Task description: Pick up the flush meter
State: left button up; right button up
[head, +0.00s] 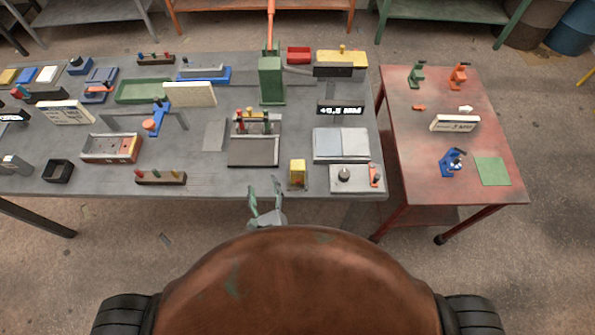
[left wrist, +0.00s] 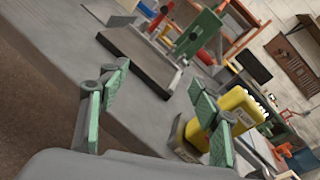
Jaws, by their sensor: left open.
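A small upright yellow device (head: 297,171), which looks like the flush meter, stands in a grey-brown holder near the front edge of the grey bench. In the left wrist view the yellow device (left wrist: 238,108) is partly behind my right-hand green finger; I cannot tell from this whether they touch. My left gripper (head: 265,189) is open and empty at the bench's front edge, left of the yellow device. Its two green fingers also show spread apart in the left wrist view (left wrist: 159,78). My right gripper is not in view.
The grey bench (head: 225,182) is crowded behind. A dark plate fixture (head: 253,153) stands behind my gripper. A grey box with a knob (head: 349,178) is right of the yellow device. A red table (head: 420,175) stands to the right.

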aim_at(298, 173)
pick_arm(q)
jog(key=d+m+h, duration=0.1)
jog(key=d+m, duration=0.1)
jog(key=d, duration=0.1)
jog(key=s+d+r+m+t+h, duration=0.1)
jog(key=d+m, duration=0.1)
jog(key=d, duration=0.2)
jog(key=d+r+m+t+h, duration=0.1)
jog(key=d+m, duration=0.2)
jog(key=shift+s+d+r+h, duration=0.15)
jog(key=shift+r+h, duration=0.05)
jog(key=shift+h, duration=0.1)
jog(key=shift+d+r, duration=0.1)
jog(key=shift+d, duration=0.25)
jog(key=w, duration=0.2)
jog(key=w+p, duration=0.1)
jog(key=w, duration=0.1)
jog(key=w+p, duration=0.1)
jog(key=w, duration=0.2)
jog(key=shift+d, duration=0.4)
jog(key=shift+w, duration=0.35)
jog(key=c, duration=1.4)
jog(key=shift+o, duration=0.2)
